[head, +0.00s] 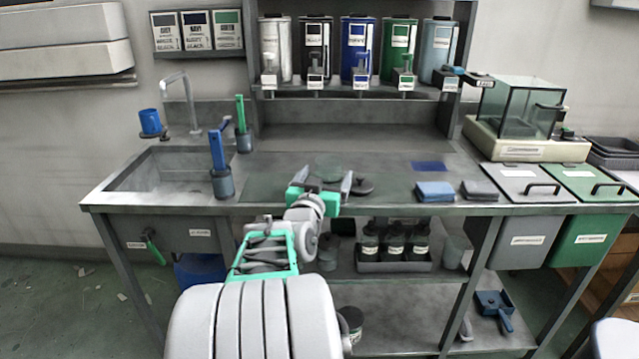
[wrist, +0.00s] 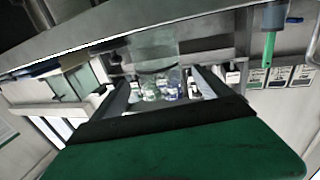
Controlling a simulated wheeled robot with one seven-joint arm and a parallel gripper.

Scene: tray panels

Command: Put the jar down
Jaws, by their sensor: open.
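A translucent grey-green jar (head: 328,166) stands upright on the counter, just beyond my gripper in the head view. The wrist view is upside down; there the jar (wrist: 155,52) shows as a pale see-through cylinder just past the fingertips. My gripper (head: 324,182) is open, with its fingers spread apart and nothing held between them. In the wrist view the gripper (wrist: 162,78) has one dark finger to each side of the jar's line. The gripper hides the jar's lower part in the head view.
A dark round disc (head: 363,186) lies right of my gripper. A blue cloth stack (head: 434,191) and grey cloths (head: 479,190) lie farther right. Dispensers (head: 358,48) line the shelf behind.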

